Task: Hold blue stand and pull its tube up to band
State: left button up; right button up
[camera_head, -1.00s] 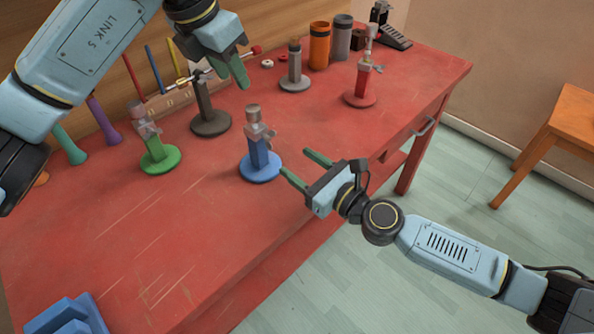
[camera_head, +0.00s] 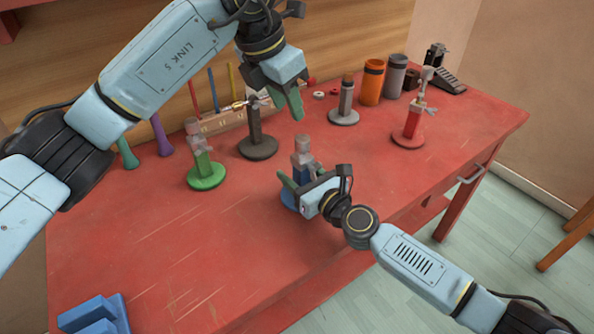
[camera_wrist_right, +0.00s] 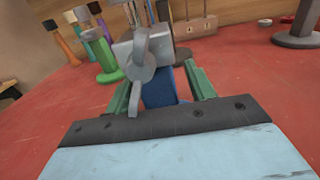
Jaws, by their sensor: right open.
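The blue stand (camera_head: 289,196) stands upright near the front of the red table, partly hidden by my right gripper. Its grey tube and clamp (camera_head: 301,146) rise above the blue post. In the right wrist view the blue post (camera_wrist_right: 159,90) is between the two green fingers, with the grey clamp and its wing screw (camera_wrist_right: 140,62) in front. My right gripper (camera_head: 298,180) is open around the post; I cannot tell whether a finger touches it. My left gripper (camera_head: 291,104) hangs above and behind the tube, apart from it; its finger gap is unclear. I cannot make out a band.
A green stand (camera_head: 206,175) is to the left, a dark stand (camera_head: 257,146) behind, a red stand (camera_head: 408,136) to the right. A grey stand (camera_head: 344,116) and orange and grey cylinders (camera_head: 371,82) stand at the back. Blue blocks (camera_head: 94,316) lie front left.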

jog(key=shift+w+a, duration=0.2)
jog(key=shift+w, duration=0.05)
jog(key=shift+c, duration=0.3)
grip_shut()
dwell(0.8)
